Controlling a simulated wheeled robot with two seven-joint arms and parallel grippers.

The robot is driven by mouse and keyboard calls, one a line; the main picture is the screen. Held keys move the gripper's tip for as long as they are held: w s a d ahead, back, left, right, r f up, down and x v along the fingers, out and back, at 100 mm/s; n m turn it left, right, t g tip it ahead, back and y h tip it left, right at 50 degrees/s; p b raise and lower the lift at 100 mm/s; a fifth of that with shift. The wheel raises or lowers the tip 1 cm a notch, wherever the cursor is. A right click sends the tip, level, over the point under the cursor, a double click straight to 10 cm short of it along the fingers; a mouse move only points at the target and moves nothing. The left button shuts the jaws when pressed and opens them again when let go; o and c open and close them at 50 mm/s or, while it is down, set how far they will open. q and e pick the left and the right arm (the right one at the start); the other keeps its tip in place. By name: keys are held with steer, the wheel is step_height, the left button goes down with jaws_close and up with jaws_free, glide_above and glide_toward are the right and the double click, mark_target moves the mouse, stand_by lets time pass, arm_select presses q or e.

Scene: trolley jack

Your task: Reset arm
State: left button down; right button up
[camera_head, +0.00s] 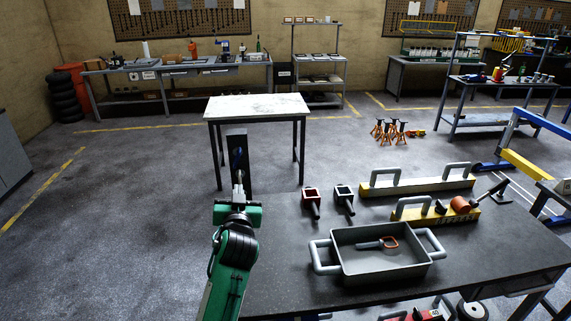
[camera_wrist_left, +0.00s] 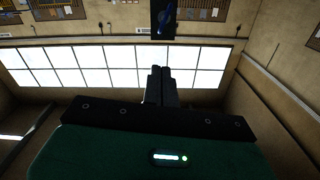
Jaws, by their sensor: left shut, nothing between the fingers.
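My left arm, green and black, comes up from the bottom in the head view. Its gripper (camera_head: 238,178) points away over the left edge of the dark table, in front of a dark upright panel (camera_head: 238,150) with a blue mark. In the left wrist view the fingers (camera_wrist_left: 160,78) are together with nothing between them. A dark piece with blue (camera_wrist_left: 163,18) shows beyond them at the top. My right gripper is not in view.
The dark table (camera_head: 490,245) carries a grey tray (camera_head: 385,268) holding a tool with an orange-red ring (camera_head: 390,242). Behind are a red-topped piece (camera_head: 311,200), a pale-topped piece (camera_head: 344,198) and two handled bars (camera_head: 415,186). A white-topped table (camera_head: 258,106) stands beyond. Floor at left is clear.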

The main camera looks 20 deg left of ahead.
arm_select(q)
steer(key=s+d+f+m+g+h, duration=0.1)
steer(key=s+d+f+g+h, duration=0.15)
steer(key=s+f, duration=0.5)
steer(key=s+d+f+m+g+h, duration=0.25)
steer(key=s+f, duration=0.35)
steer(key=f, duration=0.3)
steer(key=s+d+f+m+g+h, duration=0.1)
steer(key=s+d+f+g, duration=0.15)
steer(key=s, duration=0.45)
steer(key=s+d+f+m+g+h, duration=0.1)
steer(key=s+d+f+g+h, duration=0.1)
steer(key=s+d, duration=0.35)
steer(key=s+d+f+m+g+h, duration=0.1)
steer(key=s+f+g, duration=0.2)
steer(key=s, duration=0.5)
step_height(320, 180, down, 32)
steer(key=b, duration=0.1)
steer(key=s+a+f+g+b, duration=0.1)
steer(key=s+a+f+g, duration=0.1)
steer(key=s+f, duration=1.7)
steer(key=shift+a+f, duration=0.7)
steer(key=shift+f, duration=0.25)
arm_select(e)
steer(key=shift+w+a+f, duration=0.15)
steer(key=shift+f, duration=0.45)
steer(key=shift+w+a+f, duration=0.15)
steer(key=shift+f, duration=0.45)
